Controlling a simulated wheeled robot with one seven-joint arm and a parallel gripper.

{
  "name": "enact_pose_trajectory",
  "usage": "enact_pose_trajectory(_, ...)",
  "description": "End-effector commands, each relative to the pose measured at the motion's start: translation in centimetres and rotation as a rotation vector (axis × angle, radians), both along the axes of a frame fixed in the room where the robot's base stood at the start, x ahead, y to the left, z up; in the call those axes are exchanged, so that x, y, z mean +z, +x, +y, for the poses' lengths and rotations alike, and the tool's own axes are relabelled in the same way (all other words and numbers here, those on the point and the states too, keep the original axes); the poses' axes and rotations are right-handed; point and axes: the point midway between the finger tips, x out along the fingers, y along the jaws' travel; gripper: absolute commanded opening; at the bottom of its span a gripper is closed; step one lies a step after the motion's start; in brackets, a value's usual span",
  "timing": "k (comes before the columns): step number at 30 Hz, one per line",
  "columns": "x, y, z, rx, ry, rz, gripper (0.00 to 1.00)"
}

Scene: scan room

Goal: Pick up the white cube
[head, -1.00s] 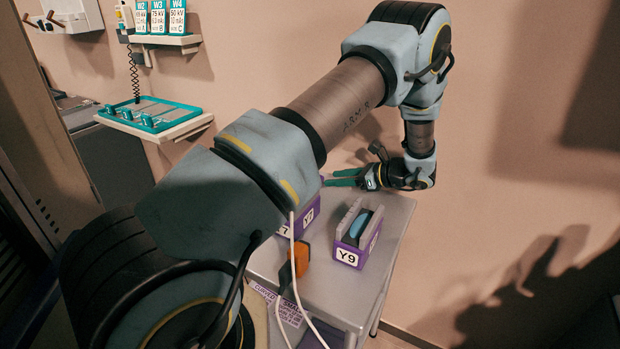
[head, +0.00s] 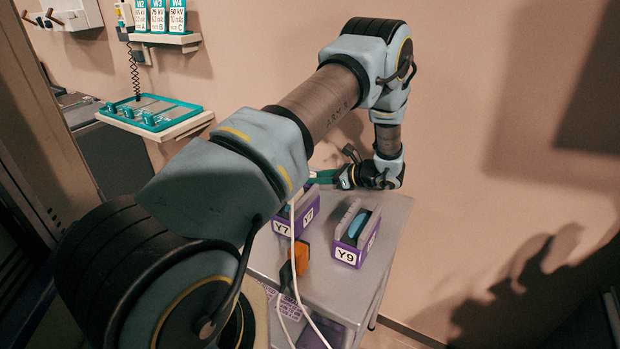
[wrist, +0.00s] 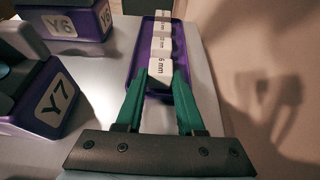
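Several white cubes stand in a row in a narrow purple tray (wrist: 134,72) in the wrist view. The nearest white cube (wrist: 160,70) carries a "6 mm" label. My gripper (wrist: 160,80) has two green fingers set apart, with their tips at the left and right of this nearest cube. I cannot tell whether they touch it.
The grey cart top (head: 385,225) holds purple holders Y7 (head: 284,227) and Y9 (head: 346,256), and an orange-and-black object (head: 300,257). Holder Y6 (wrist: 65,20) is at the upper left in the wrist view. The wall is close behind the cart.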

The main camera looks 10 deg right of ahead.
Motion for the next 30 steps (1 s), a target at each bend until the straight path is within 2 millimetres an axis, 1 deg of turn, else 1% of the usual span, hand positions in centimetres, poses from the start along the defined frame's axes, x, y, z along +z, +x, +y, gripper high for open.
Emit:
enact_pose_trajectory(1,0.0,0.0,0.0,0.0,0.0,0.0,0.29)
enact_pose_trajectory(6,0.0,0.0,0.0,0.0,0.0,0.0,0.1)
enact_pose_trajectory(9,0.0,0.0,0.0,0.0,0.0,0.0,0.0)
enact_pose_trajectory(20,0.1,0.0,0.0,0.0,0.0,0.0,0.0)
enact_pose_trajectory(23,0.4,0.0,0.0,-0.001,-0.001,-0.001,0.0)
enact_pose_trajectory(26,1.2,0.0,-0.1,-0.001,-0.001,-0.003,0.0)
enact_pose_trajectory(30,3.1,0.0,-0.1,-0.001,-0.002,-0.003,0.0)
